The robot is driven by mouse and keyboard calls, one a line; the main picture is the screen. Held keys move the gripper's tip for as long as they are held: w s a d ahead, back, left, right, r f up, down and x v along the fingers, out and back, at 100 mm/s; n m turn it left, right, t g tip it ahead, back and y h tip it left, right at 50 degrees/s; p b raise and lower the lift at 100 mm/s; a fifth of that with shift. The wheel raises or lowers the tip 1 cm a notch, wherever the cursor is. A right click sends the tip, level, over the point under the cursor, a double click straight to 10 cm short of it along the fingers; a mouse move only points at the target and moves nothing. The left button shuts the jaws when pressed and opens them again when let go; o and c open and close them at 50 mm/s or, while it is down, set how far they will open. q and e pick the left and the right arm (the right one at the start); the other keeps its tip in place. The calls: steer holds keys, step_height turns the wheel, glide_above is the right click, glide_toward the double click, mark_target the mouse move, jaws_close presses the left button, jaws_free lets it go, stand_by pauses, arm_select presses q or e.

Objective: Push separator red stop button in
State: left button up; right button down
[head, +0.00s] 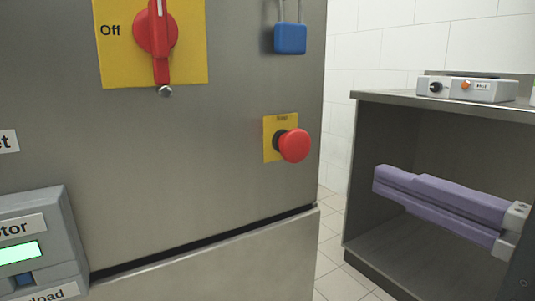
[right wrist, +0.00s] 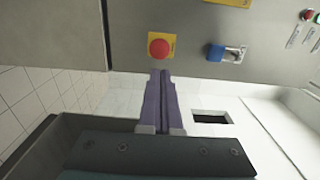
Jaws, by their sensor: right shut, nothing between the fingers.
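The red stop button (head: 294,145) is a round mushroom knob on a yellow plate (head: 269,150), near the right edge of the grey steel cabinet front. It stands out from the plate on a dark collar. My right gripper (head: 378,181) is at the right of the head view, its long purple fingers closed together and pointing left, lower than the button and apart from it. In the right wrist view the shut fingers (right wrist: 159,75) point up toward the red button (right wrist: 159,47), with their tips just below it; I cannot tell the exact gap. My left gripper is not in view.
A red rotary switch (head: 156,35) on a yellow plate and a blue padlock (head: 290,38) sit higher on the cabinet. A grey display box (head: 42,225) sticks out at lower left. A steel open-fronted table (head: 400,97) stands behind my right gripper, with a control box (head: 466,88) on top.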

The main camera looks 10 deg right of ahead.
mark_target(300, 147)
steer(key=b+x, duration=0.2)
steer(key=x, duration=0.8)
steer(key=shift+w+a+f, duration=0.1)
steer(key=shift+w+a, duration=0.05)
steer(key=shift+w, duration=0.2)
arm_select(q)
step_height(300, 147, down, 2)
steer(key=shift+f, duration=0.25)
